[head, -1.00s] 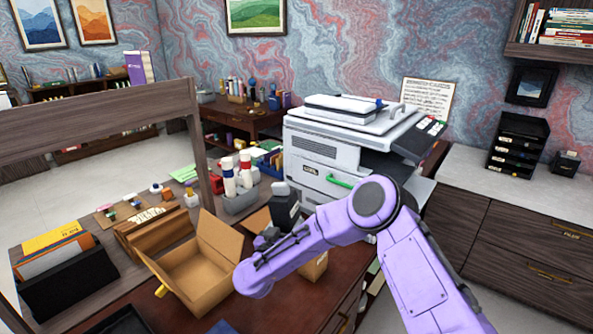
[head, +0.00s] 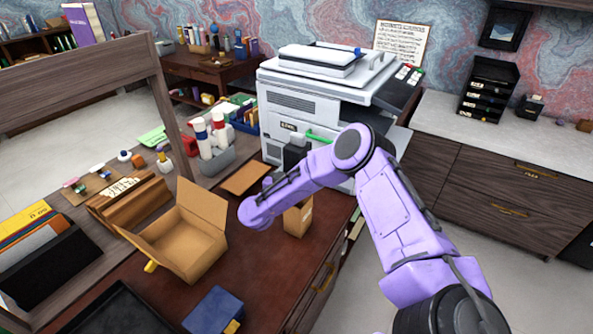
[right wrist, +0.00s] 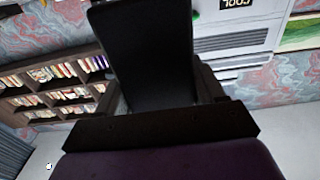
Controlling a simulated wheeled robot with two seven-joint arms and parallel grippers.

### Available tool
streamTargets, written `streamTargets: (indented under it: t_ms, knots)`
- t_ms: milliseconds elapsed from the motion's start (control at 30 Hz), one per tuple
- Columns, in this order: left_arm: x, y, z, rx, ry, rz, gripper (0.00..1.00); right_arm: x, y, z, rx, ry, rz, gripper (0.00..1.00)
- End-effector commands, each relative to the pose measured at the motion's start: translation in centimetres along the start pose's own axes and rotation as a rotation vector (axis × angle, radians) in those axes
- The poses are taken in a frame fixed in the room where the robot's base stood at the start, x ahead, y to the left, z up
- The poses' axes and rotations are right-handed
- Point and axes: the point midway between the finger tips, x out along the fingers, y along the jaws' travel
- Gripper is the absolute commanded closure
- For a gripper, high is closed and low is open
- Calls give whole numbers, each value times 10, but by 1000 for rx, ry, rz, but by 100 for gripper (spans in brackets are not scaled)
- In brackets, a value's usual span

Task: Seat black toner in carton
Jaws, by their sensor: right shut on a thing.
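The black toner (head: 294,152) is a dark upright block held up in front of the printer in the head view. My right gripper (head: 284,168) is shut on it, partly hidden behind my purple forearm. In the right wrist view the black toner (right wrist: 145,55) sticks out between the fingers. The carton (head: 182,246) is an open, tan cardboard box on the dark red desk, left of and nearer than the toner. Its flaps stand open and the visible inside is bare. The toner is apart from the carton. My left gripper is not in view.
A small cardboard box (head: 298,220) stands right of the carton, beneath my arm. A flat brown piece (head: 246,178) lies behind. A grey caddy with bottles (head: 214,160), a wooden file rack (head: 128,205) and a blue box (head: 213,311) surround the carton. The printer (head: 312,108) stands behind.

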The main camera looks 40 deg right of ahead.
Motion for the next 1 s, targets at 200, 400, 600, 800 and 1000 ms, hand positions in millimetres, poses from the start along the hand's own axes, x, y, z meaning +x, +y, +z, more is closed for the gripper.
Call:
streamTargets:
  t_ms: [200,400,600,800,1000]
  knots:
    - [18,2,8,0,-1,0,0,-1,-1,26,0,0,-2,82]
    - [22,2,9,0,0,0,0,-1,-1,33,0,0,-1,82]
    - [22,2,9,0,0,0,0,-1,0,32,0,0,-1,82]
    - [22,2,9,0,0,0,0,-1,0,32,0,0,0,82]
    - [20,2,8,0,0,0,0,-1,-1,31,0,2,-2,82]
